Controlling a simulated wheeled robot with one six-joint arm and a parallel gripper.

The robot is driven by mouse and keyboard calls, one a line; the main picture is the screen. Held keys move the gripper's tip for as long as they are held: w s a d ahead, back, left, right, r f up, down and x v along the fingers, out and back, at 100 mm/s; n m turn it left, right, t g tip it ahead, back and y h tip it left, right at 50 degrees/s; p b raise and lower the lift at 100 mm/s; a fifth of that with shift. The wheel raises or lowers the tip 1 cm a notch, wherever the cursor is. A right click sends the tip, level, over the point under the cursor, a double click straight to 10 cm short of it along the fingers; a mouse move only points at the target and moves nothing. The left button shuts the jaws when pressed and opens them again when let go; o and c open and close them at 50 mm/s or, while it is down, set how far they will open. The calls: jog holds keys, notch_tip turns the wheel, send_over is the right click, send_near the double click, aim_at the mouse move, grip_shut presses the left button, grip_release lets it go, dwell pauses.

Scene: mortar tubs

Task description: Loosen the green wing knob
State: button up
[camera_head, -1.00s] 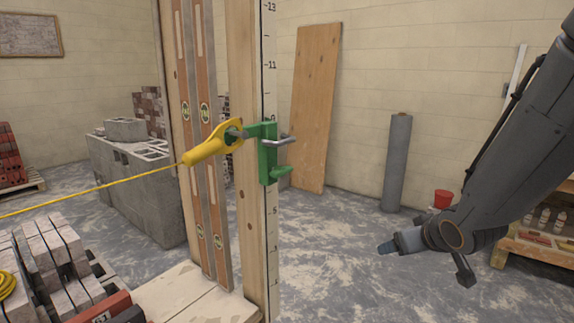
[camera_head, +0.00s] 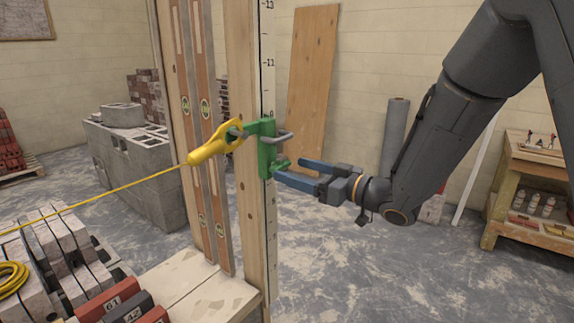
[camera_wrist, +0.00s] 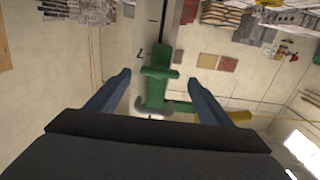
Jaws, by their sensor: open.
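The green wing knob (camera_head: 281,163) sticks out low on the right side of a green clamp (camera_head: 266,145) on a wooden post. My gripper (camera_head: 289,168) is open, with its two blue fingers pointing left at the knob and their tips close to it. In the wrist view the green wing knob (camera_wrist: 160,73) shows between the fingers of my gripper (camera_wrist: 160,77), with a gap on each side. I cannot tell how deep the knob sits between the fingertips. A grey metal bar (camera_head: 282,138) sits just above the knob on the clamp.
A yellow line holder (camera_head: 208,148) with a taut yellow line hangs at the clamp's left. The post (camera_head: 246,200) carries a marked scale (camera_head: 269,60). Bricks (camera_head: 50,245) lie at lower left. A wooden shelf (camera_head: 525,200) stands right. The floor below my gripper is clear.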

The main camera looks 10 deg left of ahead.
aim_at(284, 167)
jog(key=shift+p+x, duration=0.4)
jog(key=shift+x, duration=1.3)
